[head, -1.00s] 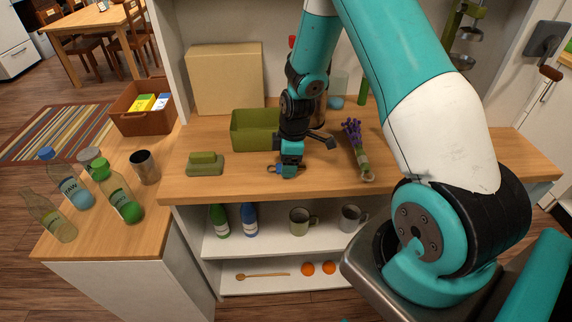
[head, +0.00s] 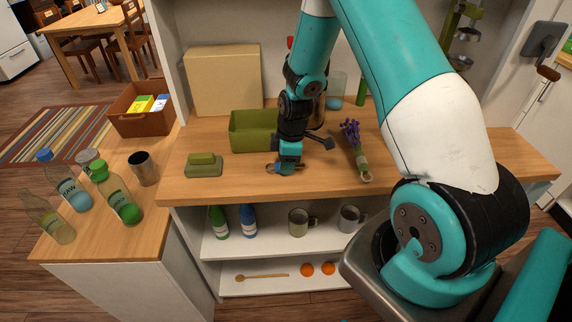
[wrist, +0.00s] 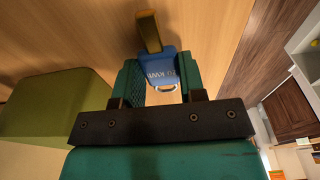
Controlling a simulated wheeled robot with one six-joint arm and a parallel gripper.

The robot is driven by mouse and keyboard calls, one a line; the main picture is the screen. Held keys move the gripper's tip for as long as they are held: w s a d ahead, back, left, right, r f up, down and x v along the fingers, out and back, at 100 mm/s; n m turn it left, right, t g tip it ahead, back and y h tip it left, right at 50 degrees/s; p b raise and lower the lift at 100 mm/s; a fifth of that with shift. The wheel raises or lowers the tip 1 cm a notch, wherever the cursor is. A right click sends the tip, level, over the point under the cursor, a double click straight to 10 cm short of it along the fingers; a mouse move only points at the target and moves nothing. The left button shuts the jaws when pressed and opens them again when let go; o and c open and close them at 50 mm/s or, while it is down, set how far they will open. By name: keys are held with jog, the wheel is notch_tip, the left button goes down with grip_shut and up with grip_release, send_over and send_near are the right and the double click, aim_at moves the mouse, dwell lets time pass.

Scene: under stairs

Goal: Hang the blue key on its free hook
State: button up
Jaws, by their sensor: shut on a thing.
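My gripper (head: 286,170) is low over the front part of the wooden counter (head: 235,186), to the right of the green butter-dish-like block. In the wrist view my gripper (wrist: 160,82) is shut on the blue key (wrist: 160,68), with its blue lettered tag between the two fingers. A brass-coloured part sticks out beyond the tag, and a small metal ring shows at its near end. In the head view only a small bit of the blue key (head: 271,167) shows beside the fingers. I cannot tell whether it touches the counter. I recognise no key hook in either view.
A green bin (head: 252,133) stands close behind and left of my gripper, with a green block (head: 204,165) to its left. A purple flower bunch (head: 356,150) lies to the right. A cardboard box (head: 225,80) stands at the back. Bottles and a metal cup (head: 144,168) stand far left.

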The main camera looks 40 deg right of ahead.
notch_tip(320, 180, up, 19)
jog(key=b, duration=0.2)
jog(key=shift+r, duration=0.2)
jog(key=shift+o, duration=1.1)
grip_shut()
